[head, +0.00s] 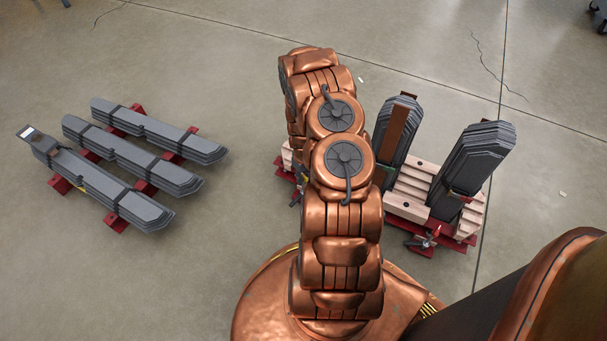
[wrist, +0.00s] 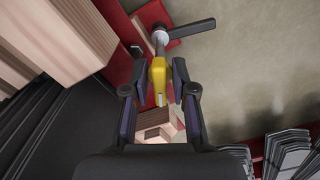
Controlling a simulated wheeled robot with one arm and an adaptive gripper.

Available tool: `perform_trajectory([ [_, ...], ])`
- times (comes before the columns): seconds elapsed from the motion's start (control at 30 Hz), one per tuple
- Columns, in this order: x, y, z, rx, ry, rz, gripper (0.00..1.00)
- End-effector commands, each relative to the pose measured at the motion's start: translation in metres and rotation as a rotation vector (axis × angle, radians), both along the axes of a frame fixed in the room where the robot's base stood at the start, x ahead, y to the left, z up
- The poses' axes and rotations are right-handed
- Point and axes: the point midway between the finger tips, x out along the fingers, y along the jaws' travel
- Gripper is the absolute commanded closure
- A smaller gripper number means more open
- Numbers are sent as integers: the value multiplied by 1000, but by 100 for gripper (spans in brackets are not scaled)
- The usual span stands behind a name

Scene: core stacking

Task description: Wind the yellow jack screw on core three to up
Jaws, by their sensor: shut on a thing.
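In the wrist view, a yellow jack screw piece (wrist: 158,74) sits between the two fingers of my gripper (wrist: 159,80), which is shut on it. A grey shaft runs from the yellow piece to a dark lever handle (wrist: 190,29) pointing right. I cannot tell which core is core three.
Several grey laminated bars (head: 120,175) lie on red supports on the floor at left. Wooden blocks (wrist: 70,40) are close beside my gripper. Open concrete floor surrounds both groups.

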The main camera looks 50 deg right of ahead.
Motion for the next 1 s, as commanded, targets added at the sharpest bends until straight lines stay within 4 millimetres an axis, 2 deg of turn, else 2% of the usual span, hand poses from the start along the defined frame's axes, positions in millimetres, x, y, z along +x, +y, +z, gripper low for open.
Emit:
perform_trajectory([
  [1.0, 0, 2, 1, 3, 2, 323, 100],
])
